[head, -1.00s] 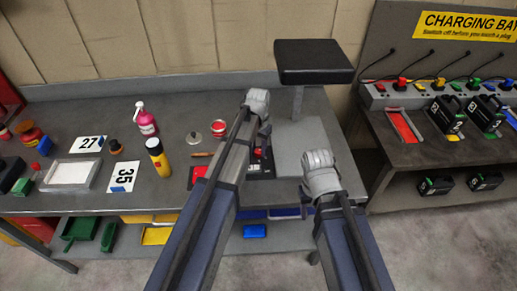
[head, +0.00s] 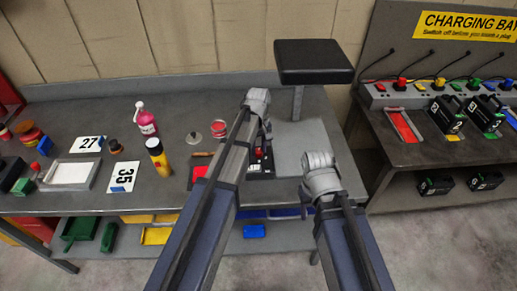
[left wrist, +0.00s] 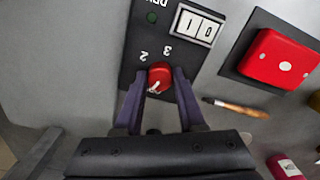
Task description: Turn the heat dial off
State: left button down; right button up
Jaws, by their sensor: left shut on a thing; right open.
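The heat dial (left wrist: 160,76) is a round red knob with a white mark on a dark panel (left wrist: 140,30). The numbers 2 and 3 are printed beside it, and the white mark lies on the side nearer my gripper. My left gripper (left wrist: 158,90) is shut on the dial, one finger on each side. In the head view, the dark panel with a bit of red (head: 259,153) shows on the bench beside my left gripper (head: 263,132), whose fingers are mostly hidden. My right gripper (head: 320,168) is open and apart, in front of the bench; its fingertips are hard to see.
On the panel is a white switch block (left wrist: 197,26). Beside it are a red box (left wrist: 278,59) and a wooden-handled brush (left wrist: 236,107). A black-topped stand (head: 313,62) rises behind the panel. Bottles, including a yellow one (head: 157,158), stand to the left.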

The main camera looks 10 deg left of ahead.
aim_at(259, 150)
pick_arm(q)
jog(key=shift+n, duration=2.1)
jog(key=c, duration=0.5)
grip_release()
jog(key=shift+r, duration=0.1)
notch_tip(259, 150, up, 8)
jog(key=p, duration=0.8)
jog(key=shift+f, duration=0.2)
